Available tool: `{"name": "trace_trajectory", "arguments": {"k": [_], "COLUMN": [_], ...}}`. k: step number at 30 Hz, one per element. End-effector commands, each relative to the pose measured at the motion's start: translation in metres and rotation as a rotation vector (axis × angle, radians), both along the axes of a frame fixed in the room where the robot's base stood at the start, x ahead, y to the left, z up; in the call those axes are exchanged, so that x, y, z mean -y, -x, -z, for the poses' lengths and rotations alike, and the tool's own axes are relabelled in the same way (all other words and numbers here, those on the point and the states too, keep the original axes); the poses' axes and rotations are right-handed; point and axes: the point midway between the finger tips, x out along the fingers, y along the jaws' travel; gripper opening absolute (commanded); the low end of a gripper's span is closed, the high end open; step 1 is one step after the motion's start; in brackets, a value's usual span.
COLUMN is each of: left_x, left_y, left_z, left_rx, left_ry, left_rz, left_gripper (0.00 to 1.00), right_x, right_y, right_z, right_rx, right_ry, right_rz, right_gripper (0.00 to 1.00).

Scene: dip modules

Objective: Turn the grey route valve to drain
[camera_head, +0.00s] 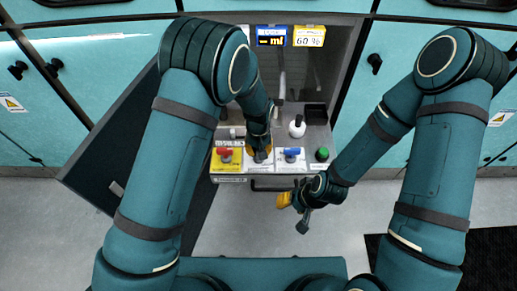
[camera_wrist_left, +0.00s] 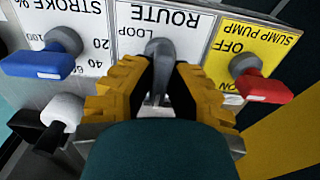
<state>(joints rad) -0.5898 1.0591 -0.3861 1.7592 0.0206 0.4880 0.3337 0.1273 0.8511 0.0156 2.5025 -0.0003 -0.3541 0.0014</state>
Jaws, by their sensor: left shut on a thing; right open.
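The grey route valve (camera_wrist_left: 160,50) sits on the white panel marked ROUTE (camera_wrist_left: 188,22), which appears upside down in the left wrist view. The word LOOP shows beside the valve; no drain mark is visible. My left gripper (camera_wrist_left: 160,88) is shut on the valve's grey handle, with a yellow-padded finger on each side. The handle points towards the gripper in that view. In the head view my left gripper (camera_head: 261,153) reaches down to the panel between the red and blue valves and hides most of the grey valve. My right gripper (camera_head: 293,203) is open and empty in front of the console.
The red sump pump valve (camera_head: 225,153) and blue stroke valve (camera_head: 291,153) flank the route valve closely. A green knob (camera_head: 322,154) and a white knob (camera_head: 297,126) are to the right. Two displays (camera_head: 308,36) stand behind. A dark door (camera_head: 130,150) hangs open at left.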

Motion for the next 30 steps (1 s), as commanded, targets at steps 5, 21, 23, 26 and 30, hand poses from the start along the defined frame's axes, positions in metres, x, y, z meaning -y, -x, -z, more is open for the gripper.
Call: {"name": "trace_trajectory", "arguments": {"k": [5, 21, 23, 26, 30], "left_x": [-0.0004, -0.0004, -0.0003, -0.0002, 0.0000], "left_y": [0.0015, 0.0013, 0.0011, 0.0008, 0.0003], "left_z": [0.0016, 0.0016, 0.0013, 0.0009, -0.0005], "left_rx": [-0.004, -0.004, -0.003, -0.002, -0.001], "left_ry": [-0.002, -0.002, -0.001, -0.001, -0.001], "left_rz": [-0.029, -0.035, -0.034, -0.034, -0.034], "left_gripper": [0.00, 0.46, 0.46, 0.46, 0.46], "right_x": [0.0000, 0.0000, 0.0000, 0.0000, -0.0001], "right_y": [0.0002, 0.0001, 0.0001, 0.0001, 0.0000], "right_z": [-0.0003, -0.0003, -0.0003, -0.0004, -0.0004], "right_rx": [-0.001, 0.000, 0.000, 0.000, 0.000], "right_ry": [0.000, 0.000, 0.000, 0.000, 0.000], "right_rz": [0.000, 0.000, 0.000, 0.000, 0.000], "right_gripper": [0.47, 0.47, 0.47, 0.47, 0.47]}}
